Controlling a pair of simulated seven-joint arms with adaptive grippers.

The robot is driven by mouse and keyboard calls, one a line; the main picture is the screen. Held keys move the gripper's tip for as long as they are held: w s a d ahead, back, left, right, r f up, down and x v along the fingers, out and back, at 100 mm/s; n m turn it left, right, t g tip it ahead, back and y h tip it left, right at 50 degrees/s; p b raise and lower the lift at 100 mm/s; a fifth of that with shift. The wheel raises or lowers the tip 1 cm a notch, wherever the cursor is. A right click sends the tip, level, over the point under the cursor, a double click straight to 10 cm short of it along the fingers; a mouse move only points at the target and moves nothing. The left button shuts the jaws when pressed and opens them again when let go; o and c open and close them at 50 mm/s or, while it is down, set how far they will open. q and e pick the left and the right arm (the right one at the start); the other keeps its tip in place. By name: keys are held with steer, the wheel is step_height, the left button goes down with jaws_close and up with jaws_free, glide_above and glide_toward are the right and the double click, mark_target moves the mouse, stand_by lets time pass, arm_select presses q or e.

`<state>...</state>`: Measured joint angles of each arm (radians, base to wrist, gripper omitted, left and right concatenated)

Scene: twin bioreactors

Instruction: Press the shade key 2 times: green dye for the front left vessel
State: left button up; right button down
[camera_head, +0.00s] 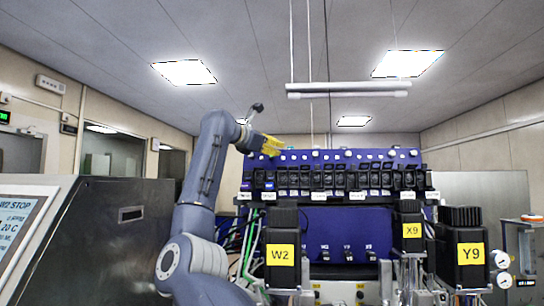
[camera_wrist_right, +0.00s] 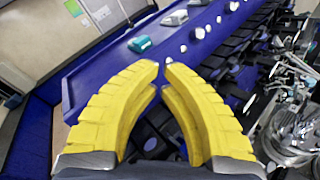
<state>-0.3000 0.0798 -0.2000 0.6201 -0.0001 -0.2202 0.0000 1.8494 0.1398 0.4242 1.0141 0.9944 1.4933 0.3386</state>
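My right gripper (camera_head: 270,146) has yellow fingers and is at the upper left of the blue control panel (camera_head: 340,157). In the right wrist view its fingertips (camera_wrist_right: 161,68) are nearly together, with nothing between them. Beyond them the panel (camera_wrist_right: 110,75) carries a teal key (camera_wrist_right: 140,44), a grey key (camera_wrist_right: 174,18) and several white round knobs; the tips look apart from these. I cannot tell which is the shade key. A black motor block labelled W2 (camera_head: 282,254) stands at the front, left of the other blocks; its vessel is mostly hidden. My left gripper is not in view.
A row of black pump heads (camera_head: 330,180) runs below the panel's knobs. Black blocks labelled X9 (camera_head: 411,231) and Y9 (camera_head: 471,250) stand right of W2. A grey cabinet (camera_head: 110,240) with a screen (camera_head: 18,228) fills the left. Gauges (camera_head: 502,260) stand at the right.

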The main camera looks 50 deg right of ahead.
steer(key=shift+s+a+r, duration=0.25)
steer(key=shift+s+a, duration=0.3)
steer(key=shift+a, duration=0.25)
steer(key=shift+s+a+r, duration=0.3)
steer(key=shift+s+a, duration=0.2)
steer(key=shift+a, duration=0.3)
steer(key=shift+s+a+r, duration=0.25)
steer(key=shift+s+a, duration=0.3)
steer(key=shift+a, duration=0.25)
